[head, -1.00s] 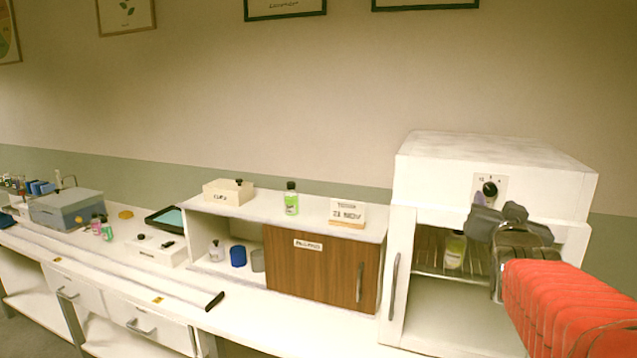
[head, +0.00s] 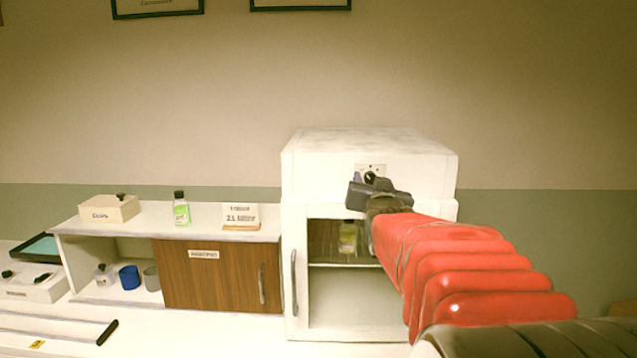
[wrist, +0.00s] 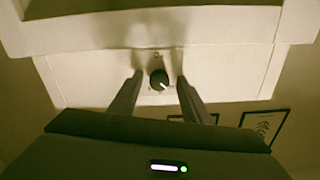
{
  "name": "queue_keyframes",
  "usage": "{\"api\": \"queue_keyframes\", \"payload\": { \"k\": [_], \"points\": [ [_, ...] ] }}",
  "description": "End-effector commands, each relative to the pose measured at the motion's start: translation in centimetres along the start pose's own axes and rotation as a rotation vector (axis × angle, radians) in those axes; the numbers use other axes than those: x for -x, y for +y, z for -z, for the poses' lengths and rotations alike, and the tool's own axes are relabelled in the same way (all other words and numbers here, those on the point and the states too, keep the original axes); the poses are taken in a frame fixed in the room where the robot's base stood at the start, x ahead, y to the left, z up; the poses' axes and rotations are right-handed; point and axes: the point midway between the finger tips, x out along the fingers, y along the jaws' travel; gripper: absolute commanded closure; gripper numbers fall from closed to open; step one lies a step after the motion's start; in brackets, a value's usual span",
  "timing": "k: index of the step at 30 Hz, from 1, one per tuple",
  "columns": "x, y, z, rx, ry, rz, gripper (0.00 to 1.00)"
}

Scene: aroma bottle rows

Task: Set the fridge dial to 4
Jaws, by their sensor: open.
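The fridge (head: 300,168) is a white box with a small dial plate on its upper front. The dial (head: 370,177) is a round black knob, partly hidden by my gripper in the head view. In the wrist view the dial (wrist: 159,78) sits between my two fingers, with a light pointer mark on its face; the numbers around it are too small to read. My gripper (head: 379,192) is open in front of the dial plate, and in the wrist view its fingers (wrist: 158,84) stand on both sides of the knob with gaps, holding nothing.
Below the dial, the fridge's open front shows a shelf with a bottle (head: 348,238). To the left stand a wooden-doored cabinet (head: 213,278), a green bottle (head: 181,210) and a date sign (head: 240,216). The wall right of the fridge is bare.

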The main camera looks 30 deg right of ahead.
Motion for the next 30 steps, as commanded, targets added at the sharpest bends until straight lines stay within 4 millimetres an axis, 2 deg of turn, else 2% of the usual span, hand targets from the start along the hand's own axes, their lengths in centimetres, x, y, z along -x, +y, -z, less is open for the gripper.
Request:
{"api": "queue_keyframes", "payload": {
  "k": [2,18,19,30],
  "points": [
    [0.01,-0.01,0.0,0.0,0.0,0.0,0.59],
    [0.03,-0.06,0.0,0.0,0.0,0.001,0.97],
    [0.42,-0.64,-0.07,-0.001,0.0,0.003,0.98],
    [0.02,-0.21,0.02,-0.045,0.0,0.004,0.98]
  ]
}}
